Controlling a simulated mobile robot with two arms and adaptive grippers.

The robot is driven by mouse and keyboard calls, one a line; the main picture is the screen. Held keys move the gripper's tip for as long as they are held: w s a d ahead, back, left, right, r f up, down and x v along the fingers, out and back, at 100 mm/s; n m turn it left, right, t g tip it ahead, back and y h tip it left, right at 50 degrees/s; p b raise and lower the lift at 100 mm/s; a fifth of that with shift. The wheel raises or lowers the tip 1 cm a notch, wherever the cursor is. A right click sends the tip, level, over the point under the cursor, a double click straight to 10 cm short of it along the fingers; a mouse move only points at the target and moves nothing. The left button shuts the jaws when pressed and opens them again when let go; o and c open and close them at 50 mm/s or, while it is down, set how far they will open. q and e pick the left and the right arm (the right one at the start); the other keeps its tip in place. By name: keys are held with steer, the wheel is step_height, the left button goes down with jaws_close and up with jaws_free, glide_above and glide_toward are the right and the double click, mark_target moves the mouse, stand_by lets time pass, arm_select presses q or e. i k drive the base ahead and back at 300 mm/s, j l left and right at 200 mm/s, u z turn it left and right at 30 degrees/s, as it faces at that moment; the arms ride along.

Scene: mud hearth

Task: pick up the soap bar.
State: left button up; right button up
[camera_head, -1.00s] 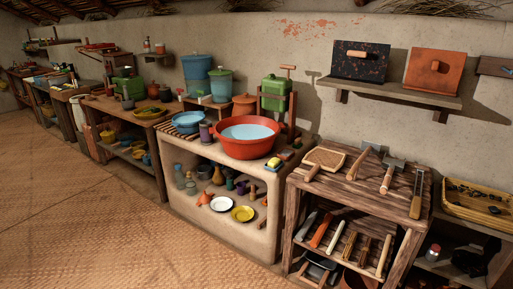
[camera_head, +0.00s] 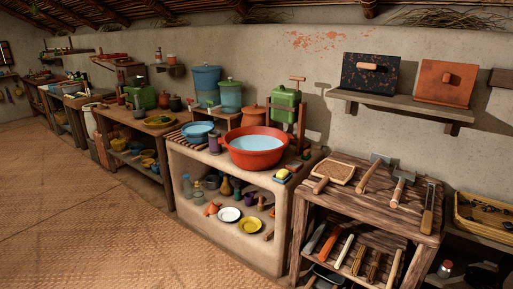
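The soap bar looks to be the small yellow block (camera_head: 284,173) near the front right edge of the mud counter. It rests on a small blue dish or sponge (camera_head: 281,179); which of these I cannot tell at this size. It lies just right of the large red basin of water (camera_head: 254,150). Neither of my grippers is in view.
The mud counter (camera_head: 230,181) has a lower niche with bottles and plates. A wooden rack (camera_head: 346,199) with several hand tools stands to its right. A green canister (camera_head: 285,104) and wooden frame stand behind the soap. The woven floor (camera_head: 90,210) in front is clear.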

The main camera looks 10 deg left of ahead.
mark_target(282, 174)
steer(key=i+j, duration=0.15)
steer(key=i, duration=0.4)
steer(key=i+j, duration=0.1)
steer(key=i, duration=0.45)
steer(key=j+u, duration=0.05)
